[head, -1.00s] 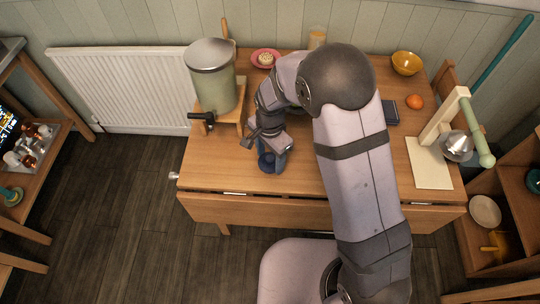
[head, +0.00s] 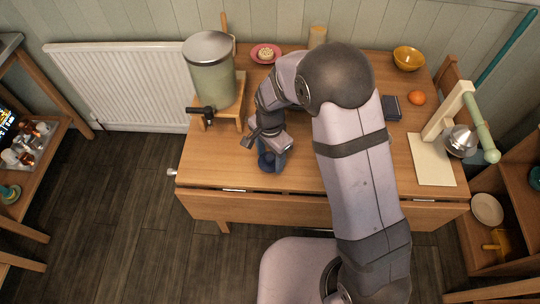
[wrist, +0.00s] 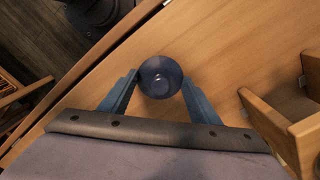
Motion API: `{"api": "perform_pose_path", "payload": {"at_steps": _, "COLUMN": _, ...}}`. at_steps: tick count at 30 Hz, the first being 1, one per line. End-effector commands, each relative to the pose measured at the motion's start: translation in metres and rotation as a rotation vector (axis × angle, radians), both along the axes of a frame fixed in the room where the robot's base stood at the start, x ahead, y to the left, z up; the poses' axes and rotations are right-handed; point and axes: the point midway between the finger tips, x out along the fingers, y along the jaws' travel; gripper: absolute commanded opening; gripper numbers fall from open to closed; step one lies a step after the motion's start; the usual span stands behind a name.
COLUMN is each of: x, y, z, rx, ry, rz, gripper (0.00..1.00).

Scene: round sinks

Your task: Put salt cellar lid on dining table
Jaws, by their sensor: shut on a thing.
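A round dark blue thing, which I take to be the salt cellar lid (wrist: 160,77), sits between my gripper's two blue fingertips in the wrist view. My gripper (wrist: 160,88) is shut on it. In the head view my gripper (head: 267,146) points down over the left part of the dining table (head: 215,172), with the blue lid (head: 268,162) low beneath it, near the front edge. I cannot tell whether the lid touches the tabletop. No separate salt cellar body is clear to me.
A green drink dispenser (head: 212,75) on a wooden stand (head: 233,110) is close at the left. A pink plate (head: 265,53), yellow bowl (head: 408,58), orange (head: 417,98), dark box (head: 391,107) and stand mixer (head: 455,125) are farther off. The tabletop left of my gripper is bare.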

Motion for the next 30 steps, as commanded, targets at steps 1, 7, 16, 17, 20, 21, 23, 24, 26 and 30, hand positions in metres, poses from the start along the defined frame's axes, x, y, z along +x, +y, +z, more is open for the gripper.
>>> {"api": "perform_pose_path", "payload": {"at_steps": 1, "x": 0.0000, "y": 0.0000, "z": -0.0017, "rx": 0.000, "ry": 0.000, "rz": 0.000, "gripper": 0.35}}
{"api": "perform_pose_path", "payload": {"at_steps": 7, "x": 0.0001, "y": 0.0001, "z": -0.0053, "rx": 0.000, "ry": 0.000, "rz": 0.000, "gripper": 0.35}}
{"api": "perform_pose_path", "payload": {"at_steps": 16, "x": 0.0001, "y": 0.0001, "z": -0.0101, "rx": 0.000, "ry": 0.000, "rz": 0.000, "gripper": 0.59}}
{"api": "perform_pose_path", "payload": {"at_steps": 17, "x": 0.0001, "y": 0.0001, "z": -0.0096, "rx": 0.000, "ry": 0.000, "rz": 0.000, "gripper": 0.66}}
{"api": "perform_pose_path", "payload": {"at_steps": 20, "x": 0.0001, "y": 0.0001, "z": -0.0095, "rx": 0.000, "ry": 0.000, "rz": 0.000, "gripper": 0.78}}
{"api": "perform_pose_path", "payload": {"at_steps": 21, "x": 0.0001, "y": 0.0001, "z": -0.0094, "rx": 0.000, "ry": 0.000, "rz": 0.000, "gripper": 0.78}}
{"api": "perform_pose_path", "payload": {"at_steps": 23, "x": 0.0001, "y": 0.0001, "z": -0.0094, "rx": 0.000, "ry": 0.000, "rz": 0.000, "gripper": 0.78}}
{"api": "perform_pose_path", "payload": {"at_steps": 24, "x": 0.0001, "y": 0.0001, "z": -0.0094, "rx": 0.000, "ry": 0.000, "rz": 0.000, "gripper": 0.78}}
{"api": "perform_pose_path", "payload": {"at_steps": 26, "x": 0.0000, "y": 0.0000, "z": -0.0094, "rx": 0.000, "ry": 0.000, "rz": 0.000, "gripper": 0.78}}
{"api": "perform_pose_path", "payload": {"at_steps": 30, "x": 0.0005, "y": 0.0002, "z": -0.0060, "rx": 0.001, "ry": -0.001, "rz": 0.000, "gripper": 0.78}}
